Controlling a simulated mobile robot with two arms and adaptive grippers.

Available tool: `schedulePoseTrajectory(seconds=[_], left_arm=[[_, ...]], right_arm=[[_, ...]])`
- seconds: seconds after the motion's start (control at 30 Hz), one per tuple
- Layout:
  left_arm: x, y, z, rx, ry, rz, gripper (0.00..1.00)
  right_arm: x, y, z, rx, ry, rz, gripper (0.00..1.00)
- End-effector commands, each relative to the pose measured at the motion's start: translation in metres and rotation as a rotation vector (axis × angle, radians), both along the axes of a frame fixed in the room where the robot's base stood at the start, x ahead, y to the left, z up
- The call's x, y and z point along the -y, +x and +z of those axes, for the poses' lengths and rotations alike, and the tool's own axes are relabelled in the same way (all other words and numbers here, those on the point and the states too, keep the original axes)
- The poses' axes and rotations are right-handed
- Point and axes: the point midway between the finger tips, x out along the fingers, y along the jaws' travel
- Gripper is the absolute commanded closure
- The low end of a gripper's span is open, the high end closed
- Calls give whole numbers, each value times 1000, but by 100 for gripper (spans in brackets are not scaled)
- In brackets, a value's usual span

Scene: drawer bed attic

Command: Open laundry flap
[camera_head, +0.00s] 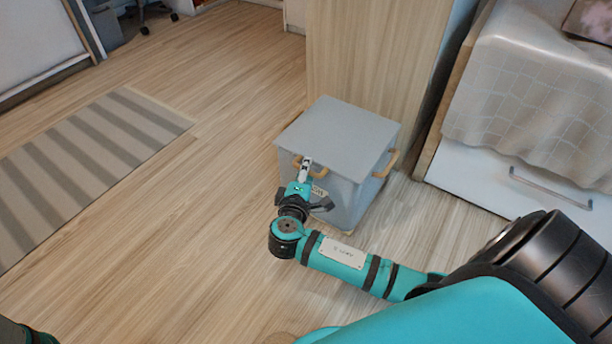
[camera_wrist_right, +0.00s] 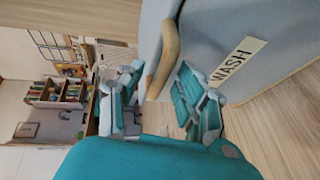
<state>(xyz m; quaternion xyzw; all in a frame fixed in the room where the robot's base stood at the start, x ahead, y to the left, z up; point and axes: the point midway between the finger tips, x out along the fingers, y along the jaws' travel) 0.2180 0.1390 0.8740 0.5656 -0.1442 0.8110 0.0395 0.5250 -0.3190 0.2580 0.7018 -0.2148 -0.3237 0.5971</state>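The laundry box (camera_head: 345,185) is grey-blue and stands on the floor. Its flat lid (camera_head: 340,135) looks closed. A curved wooden handle (camera_wrist_right: 168,50) is on the box's front face, and a white "WASH" label (camera_wrist_right: 237,62) is beside it. My right gripper (camera_head: 306,168) is at the front face, just below the lid's front edge. In the right wrist view the right gripper (camera_wrist_right: 160,82) has its fingers apart, one on each side of the handle; I cannot tell whether they touch it. My left gripper is out of view.
A tall wooden cabinet (camera_head: 375,55) stands directly behind the box. A white drawer bed (camera_head: 520,185) with a checked blanket is at the right. A striped rug (camera_head: 90,155) lies at the left. The wooden floor between rug and box is clear.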

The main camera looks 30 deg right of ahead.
Motion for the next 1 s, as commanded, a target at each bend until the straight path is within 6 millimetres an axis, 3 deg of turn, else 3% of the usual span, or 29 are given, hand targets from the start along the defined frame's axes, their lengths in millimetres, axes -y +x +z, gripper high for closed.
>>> schedulePoseTrajectory(seconds=[0.37,0.67,1.0], left_arm=[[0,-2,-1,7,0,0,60],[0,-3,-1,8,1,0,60],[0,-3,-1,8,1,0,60]], right_arm=[[5,5,-1,-1,1,0,64],[5,5,-1,-1,1,0,100],[5,4,-1,-1,1,0,100]])
